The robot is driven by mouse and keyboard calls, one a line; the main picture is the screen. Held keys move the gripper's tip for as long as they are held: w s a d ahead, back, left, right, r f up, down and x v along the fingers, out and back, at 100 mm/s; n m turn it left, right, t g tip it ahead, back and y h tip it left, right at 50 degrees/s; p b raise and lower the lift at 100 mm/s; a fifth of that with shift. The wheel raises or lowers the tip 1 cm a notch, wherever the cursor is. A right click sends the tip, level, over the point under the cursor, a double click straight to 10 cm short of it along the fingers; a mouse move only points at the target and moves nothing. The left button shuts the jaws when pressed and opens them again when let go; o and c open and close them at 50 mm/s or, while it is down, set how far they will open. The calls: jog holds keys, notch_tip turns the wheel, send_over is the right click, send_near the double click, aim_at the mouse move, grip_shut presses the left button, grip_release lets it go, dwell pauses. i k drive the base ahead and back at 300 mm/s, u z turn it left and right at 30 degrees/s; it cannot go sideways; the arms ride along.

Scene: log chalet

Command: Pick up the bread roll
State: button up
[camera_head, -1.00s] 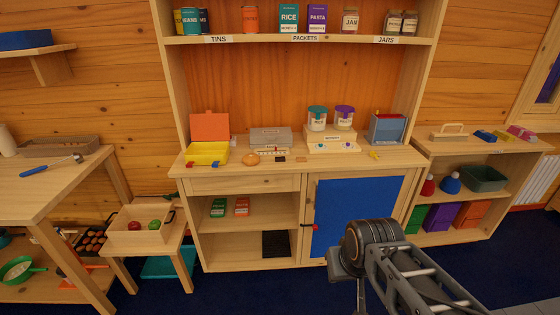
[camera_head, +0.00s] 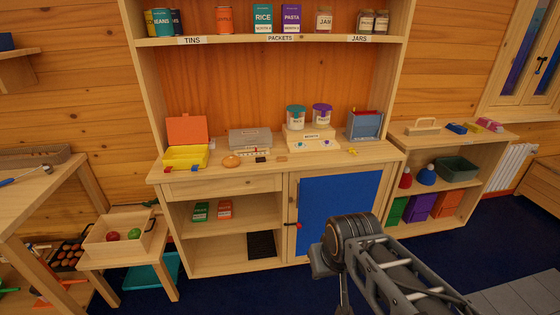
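A round golden-brown bread roll (camera_head: 231,161) sits on the wooden counter (camera_head: 180,178) of the tall dresser, near the counter's front edge. It lies just right of an open yellow box with an orange lid (camera_head: 186,157) and left of a small grey box. My arm shows at the lower right, in front of the dresser and well below and to the right of the roll. The gripper's fingertips are not clearly in the picture, so I cannot see whether it holds anything.
A grey box (camera_head: 250,140), a stand with two jars (camera_head: 309,138) and a blue bin (camera_head: 364,125) are on the counter. A shelf with tins, packets and jars hangs above. A low stool with a fruit tray (camera_head: 100,246) stands left. Blue floor lies in front.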

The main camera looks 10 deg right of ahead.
aim_at(232, 161)
jog(key=z, duration=0.3)
jog(key=i, duration=1.85)
jog(key=u, duration=3.3)
